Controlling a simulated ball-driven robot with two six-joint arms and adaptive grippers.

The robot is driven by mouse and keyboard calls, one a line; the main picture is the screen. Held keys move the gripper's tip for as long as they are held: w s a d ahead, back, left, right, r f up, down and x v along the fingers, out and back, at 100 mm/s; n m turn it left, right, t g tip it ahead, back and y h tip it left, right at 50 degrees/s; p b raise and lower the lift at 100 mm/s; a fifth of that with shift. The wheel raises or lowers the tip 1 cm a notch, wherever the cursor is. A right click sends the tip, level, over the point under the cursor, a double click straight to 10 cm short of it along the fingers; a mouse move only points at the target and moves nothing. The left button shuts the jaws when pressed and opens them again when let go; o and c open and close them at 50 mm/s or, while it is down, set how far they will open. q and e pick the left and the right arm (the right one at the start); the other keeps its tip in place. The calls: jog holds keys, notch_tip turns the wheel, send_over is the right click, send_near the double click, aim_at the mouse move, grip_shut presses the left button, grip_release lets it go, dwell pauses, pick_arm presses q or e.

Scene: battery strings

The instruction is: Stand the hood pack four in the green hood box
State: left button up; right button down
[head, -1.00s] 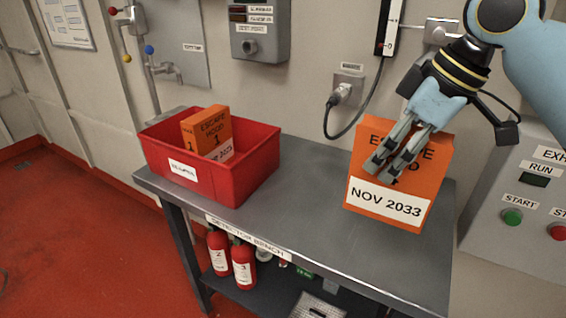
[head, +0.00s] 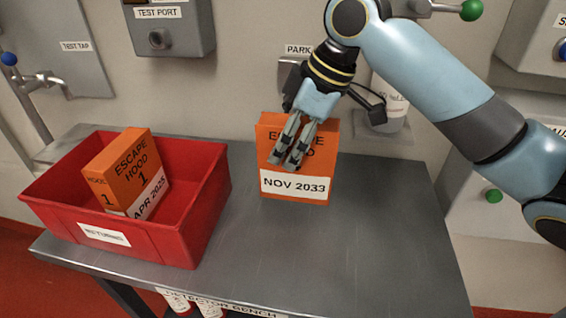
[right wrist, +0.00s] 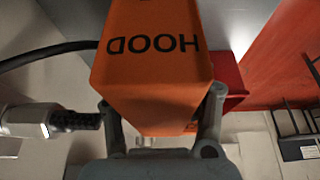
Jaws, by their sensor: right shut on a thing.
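An orange hood pack (head: 296,188) with black "ESCAPE HOOD" lettering and a white "NOV 2033" label is upright at the bench in the head view. Its number is hidden behind my fingers. My right gripper (head: 287,162) is shut on this pack, fingers pointing down across its printed face. In the right wrist view the gripper (right wrist: 165,125) has a finger on each side of the orange pack (right wrist: 150,75). I cannot tell whether the pack's bottom touches the bench. No green box shows. My left gripper is not in view.
A red box (head: 190,225) on the left of the grey bench (head: 330,255) holds another orange pack, "ESCAPE HOOD 1" (head: 128,170), leaning inside. The bench is clear in front of and right of the held pack. A white canister (head: 390,105) is on the wall behind.

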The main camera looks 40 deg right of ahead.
aim_at(311, 182)
notch_tip(311, 182, down, 4)
jog(key=shift+r, duration=0.1)
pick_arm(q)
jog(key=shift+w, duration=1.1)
pick_arm(e)
jog(key=c, duration=0.6)
grip_release()
